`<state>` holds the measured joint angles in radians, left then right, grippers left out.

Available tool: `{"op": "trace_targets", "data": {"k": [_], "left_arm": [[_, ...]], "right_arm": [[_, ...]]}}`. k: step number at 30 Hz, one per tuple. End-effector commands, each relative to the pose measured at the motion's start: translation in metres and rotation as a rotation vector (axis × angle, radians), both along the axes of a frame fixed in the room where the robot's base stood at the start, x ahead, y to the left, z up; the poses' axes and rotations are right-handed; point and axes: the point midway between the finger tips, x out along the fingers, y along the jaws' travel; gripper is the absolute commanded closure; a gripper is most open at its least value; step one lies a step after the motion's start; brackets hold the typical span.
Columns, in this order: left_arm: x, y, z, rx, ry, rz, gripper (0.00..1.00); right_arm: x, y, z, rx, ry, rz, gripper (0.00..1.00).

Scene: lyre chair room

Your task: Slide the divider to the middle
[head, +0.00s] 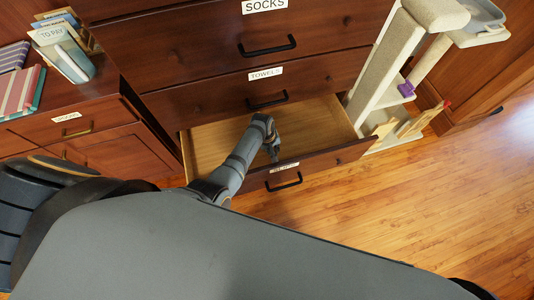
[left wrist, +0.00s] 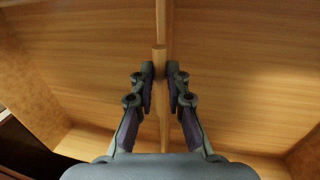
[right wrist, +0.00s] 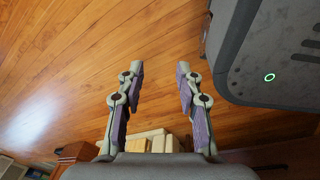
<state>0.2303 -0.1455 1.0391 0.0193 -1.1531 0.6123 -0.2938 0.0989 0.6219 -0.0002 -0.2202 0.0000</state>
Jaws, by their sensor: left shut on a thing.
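The open bottom drawer (head: 212,148) shows its bare light wood floor in the head view. My left arm reaches into it, and my left gripper (head: 272,150) is low inside, near the drawer front. In the left wrist view the divider (left wrist: 162,22) is a thin upright wooden strip running away from me, with a rounded wooden post at its near end. My left gripper (left wrist: 160,72) is shut on the divider at this post. Bare drawer floor shows on both sides of it. The divider cannot be made out in the head view. My right gripper (right wrist: 160,70) is open and empty above the floor.
Closed drawers labelled SOCKS (head: 265,5) and TOWELS (head: 265,73) are above the open one. A cat tree (head: 390,60) stands right of the dresser. A side cabinet (head: 70,125) with books is at left. The wooden floor (head: 440,190) at right is clear.

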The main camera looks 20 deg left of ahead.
Motion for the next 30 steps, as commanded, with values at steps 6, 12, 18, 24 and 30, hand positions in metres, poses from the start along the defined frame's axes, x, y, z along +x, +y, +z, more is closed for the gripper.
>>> {"op": "trace_targets", "data": {"k": [6, 12, 18, 24, 30], "left_arm": [[-0.001, -0.003, -0.001, -0.001, 0.005, 0.0, 1.0], [-0.001, -0.003, -0.001, -0.001, 0.005, 0.0, 0.73], [-0.001, -0.002, -0.001, -0.001, 0.005, 0.0, 0.63], [-0.001, -0.002, 0.001, 0.0, 0.004, 0.0, 0.63], [-0.003, 0.002, 0.026, 0.0, 0.0, 0.001, 0.63]], "right_arm": [[-0.008, 0.031, -0.004, 0.038, 0.01, -0.012, 0.64], [-0.008, 0.011, -0.002, 0.014, 0.01, -0.004, 0.64], [-0.008, 0.007, -0.002, 0.008, 0.01, -0.003, 0.64], [-0.005, 0.018, -0.002, 0.023, 0.006, -0.007, 0.64], [-0.006, 0.016, -0.002, 0.02, 0.007, -0.007, 0.64]]}}
